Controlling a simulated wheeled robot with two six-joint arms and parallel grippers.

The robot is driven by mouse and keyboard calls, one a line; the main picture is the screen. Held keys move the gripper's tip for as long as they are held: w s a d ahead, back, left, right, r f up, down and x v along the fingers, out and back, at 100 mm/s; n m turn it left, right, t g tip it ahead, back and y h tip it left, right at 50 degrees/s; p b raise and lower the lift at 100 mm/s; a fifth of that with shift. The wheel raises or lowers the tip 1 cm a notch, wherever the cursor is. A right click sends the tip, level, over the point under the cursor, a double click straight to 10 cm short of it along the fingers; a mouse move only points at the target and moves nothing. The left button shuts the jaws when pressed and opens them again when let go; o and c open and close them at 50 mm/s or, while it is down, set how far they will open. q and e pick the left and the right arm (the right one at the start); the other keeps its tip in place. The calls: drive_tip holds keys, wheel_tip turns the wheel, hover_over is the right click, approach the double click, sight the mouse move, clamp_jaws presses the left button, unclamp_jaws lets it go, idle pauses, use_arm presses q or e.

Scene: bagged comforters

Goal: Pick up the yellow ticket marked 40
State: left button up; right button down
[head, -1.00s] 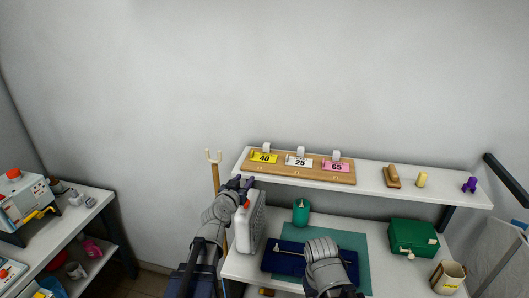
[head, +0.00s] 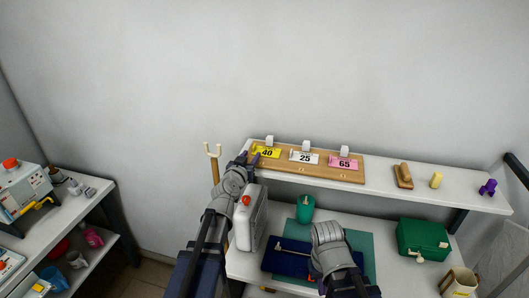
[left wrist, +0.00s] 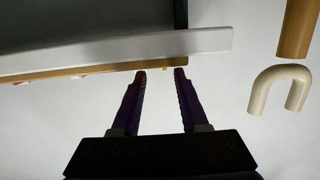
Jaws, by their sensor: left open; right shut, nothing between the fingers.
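The yellow ticket marked 40 (head: 270,153) stands at the left end of a wooden board (head: 312,174) on the wall shelf, with a white clip block above it. My left gripper (head: 251,159) is open and empty at the ticket's left edge, its fingers partly covering that side; contact cannot be told.
White 25 (head: 304,158) and pink 65 (head: 343,163) tickets share the board. A grey canister (head: 253,222) stands below my left gripper, beside a forked pole (head: 213,160). A wooden block (head: 403,175), a yellow piece (head: 436,180) and a purple piece (head: 488,187) sit farther right.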

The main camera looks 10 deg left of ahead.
sight(253, 148)
use_arm(q)
drive_tip(key=shift+w+a+f, duration=0.1)
drive_tip(key=shift+w, duration=1.3)
drive_tip(key=shift+w+a+f, duration=0.1)
drive_tip(key=shift+w, duration=1.25)
drive_tip(key=shift+s, duration=0.1)
clamp_jaws()
